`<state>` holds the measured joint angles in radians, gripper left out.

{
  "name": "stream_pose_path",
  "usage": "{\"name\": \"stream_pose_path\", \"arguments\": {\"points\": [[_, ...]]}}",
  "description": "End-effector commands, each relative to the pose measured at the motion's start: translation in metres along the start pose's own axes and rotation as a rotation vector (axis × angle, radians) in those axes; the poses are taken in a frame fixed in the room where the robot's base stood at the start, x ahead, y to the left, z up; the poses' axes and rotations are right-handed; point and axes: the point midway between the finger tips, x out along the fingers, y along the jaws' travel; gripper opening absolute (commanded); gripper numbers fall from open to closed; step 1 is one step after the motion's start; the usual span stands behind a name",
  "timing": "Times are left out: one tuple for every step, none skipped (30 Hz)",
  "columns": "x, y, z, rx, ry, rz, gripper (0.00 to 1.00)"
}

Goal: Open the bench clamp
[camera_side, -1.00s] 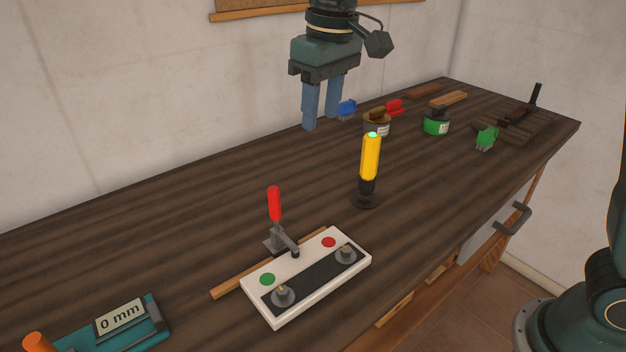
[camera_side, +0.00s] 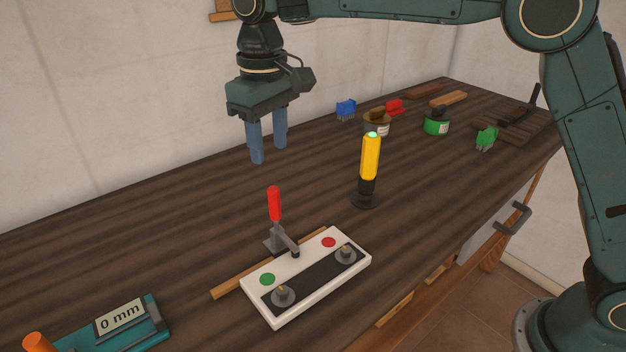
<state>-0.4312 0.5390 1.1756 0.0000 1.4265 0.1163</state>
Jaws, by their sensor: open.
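The bench clamp (camera_side: 279,238) is a grey toggle clamp with an upright red handle (camera_side: 274,204). It stands at the back edge of a white panel (camera_side: 336,277), and its arm reaches over onto the panel's edge. The panel has a green button, a red button and two grey knobs on a dark strip. My gripper (camera_side: 268,154) points down with its two blue fingers apart and nothing between them. It is above the bench, behind the clamp and higher than the red handle, clear of it.
A yellow-handled tool (camera_side: 370,158) stands upright on a black base right of the clamp. A wooden strip (camera_side: 236,283) lies behind the panel. A teal gauge reading 0 mm (camera_side: 122,320) is front left. Cans (camera_side: 436,126) and coloured connectors are at the back right.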

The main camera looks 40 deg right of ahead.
Motion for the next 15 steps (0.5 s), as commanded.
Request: {"name": "stream_pose_path", "arguments": {"points": [[0.005,0.0,0.001,0.0,-0.003,0.0,0.42],[0.007,0.0,0.0,0.0,-0.002,0.0,0.42],[0.011,0.0,0.001,0.0,-0.003,0.0,0.42],[0.015,0.0,0.001,0.0,-0.004,0.0,0.42],[0.019,0.0,0.001,0.0,-0.003,0.0,0.42],[0.024,0.0,0.001,0.0,-0.004,0.0,0.42],[0.028,0.0,0.001,0.0,-0.004,0.0,0.42],[0.033,0.0,0.001,0.0,-0.004,0.0,0.42],[0.039,0.0,0.001,0.0,-0.004,0.0,0.42],[0.043,0.0,0.001,0.0,-0.004,0.001,0.42],[0.048,0.0,0.001,0.0,-0.004,0.001,0.42],[0.055,0.0,0.001,0.0,-0.004,0.001,0.42],[0.059,0.0,0.001,0.0,-0.005,0.001,0.42],[0.064,0.0,0.001,0.0,-0.004,0.001,0.42],[0.07,0.0,0.001,0.0,-0.005,0.001,0.42]]}}
